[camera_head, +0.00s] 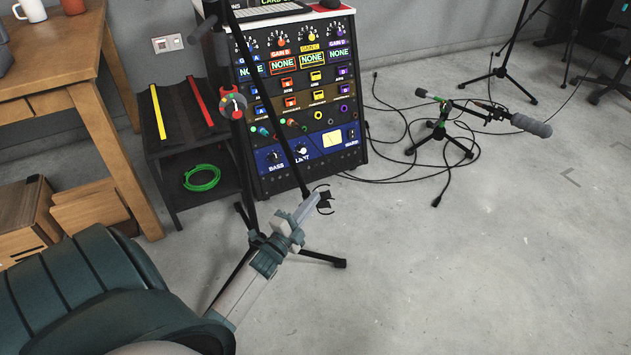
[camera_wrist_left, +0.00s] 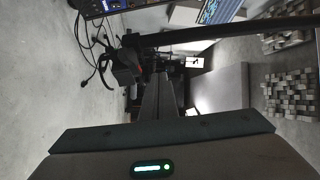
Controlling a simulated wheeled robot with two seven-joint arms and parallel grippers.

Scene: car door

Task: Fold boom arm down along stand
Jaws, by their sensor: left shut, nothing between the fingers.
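The black microphone stand's upright pole (camera_head: 247,165) rises from a tripod base near the middle left. In the wrist view a dark bar (camera_wrist_left: 230,32) crosses beyond the gripper fingers (camera_wrist_left: 158,95).
A rack of audio gear (camera_head: 300,95) stands close behind the stand. A black shelf (camera_head: 185,135) and wooden table (camera_head: 70,85) are at left. A short microphone stand (camera_head: 440,130) with loose cables is at right. The floor at front right is clear.

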